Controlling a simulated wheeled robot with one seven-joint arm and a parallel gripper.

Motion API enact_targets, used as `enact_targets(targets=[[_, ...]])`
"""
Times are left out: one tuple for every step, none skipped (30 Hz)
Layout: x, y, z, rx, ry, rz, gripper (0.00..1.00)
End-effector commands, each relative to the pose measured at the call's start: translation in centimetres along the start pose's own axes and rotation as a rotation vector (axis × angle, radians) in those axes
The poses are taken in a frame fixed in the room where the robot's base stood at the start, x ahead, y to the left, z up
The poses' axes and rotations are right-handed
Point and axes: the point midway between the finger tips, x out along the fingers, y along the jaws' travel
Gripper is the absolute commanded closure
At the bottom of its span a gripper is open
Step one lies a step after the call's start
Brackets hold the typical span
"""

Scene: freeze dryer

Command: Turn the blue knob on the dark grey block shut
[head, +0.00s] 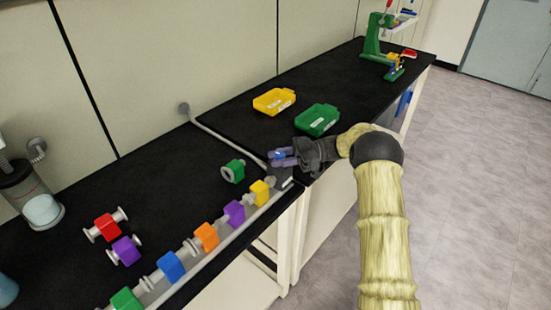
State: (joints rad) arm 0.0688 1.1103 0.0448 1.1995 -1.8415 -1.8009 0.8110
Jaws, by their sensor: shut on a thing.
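My gripper (283,158) reaches in from the right at the front edge of the black bench, its purple-grey fingers pointing left. The fingers are shut on the small blue knob (279,155), of which only a little blue shows between them. The dark grey block (284,173) is just below the fingers at the bench corner, mostly dark against the bench and partly covered by my gripper. The knob's exact turn angle is too small to tell.
A row of coloured valves, the nearest yellow (259,191), runs along a pipe at the front edge. A loose green valve (233,171) lies left of my gripper. A green tray (316,120) and yellow tray (274,101) stand behind. A grey hose (222,138) crosses the bench.

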Motion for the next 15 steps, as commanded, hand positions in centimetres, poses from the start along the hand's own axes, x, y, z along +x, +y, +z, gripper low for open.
enact_targets(targets=[[-0.45,0.19,-0.18,-0.005,-0.003,0.0,0.94],[-0.44,0.18,-0.19,-0.005,-0.003,-0.005,0.94],[-0.44,0.18,-0.22,-0.005,-0.003,-0.011,0.94],[-0.43,0.18,-0.24,-0.006,-0.002,-0.015,0.94],[-0.43,0.18,-0.26,-0.006,-0.002,-0.018,0.94],[-0.41,0.18,-0.28,-0.006,-0.001,-0.021,0.94],[-0.41,0.18,-0.3,-0.006,-0.001,-0.022,0.94],[-0.4,0.18,-0.31,-0.007,-0.001,-0.023,0.94],[-0.39,0.19,-0.33,-0.007,-0.001,-0.023,0.94],[-0.38,0.19,-0.34,-0.007,-0.001,-0.023,0.94],[-0.37,0.19,-0.35,-0.007,-0.001,-0.023,0.94],[-0.36,0.2,-0.37,-0.008,0.0,-0.023,0.94],[-0.35,0.2,-0.38,-0.008,0.0,-0.023,0.94],[-0.35,0.21,-0.39,-0.008,0.0,-0.023,0.94],[-0.34,0.21,-0.41,-0.009,0.0,-0.023,0.94]])
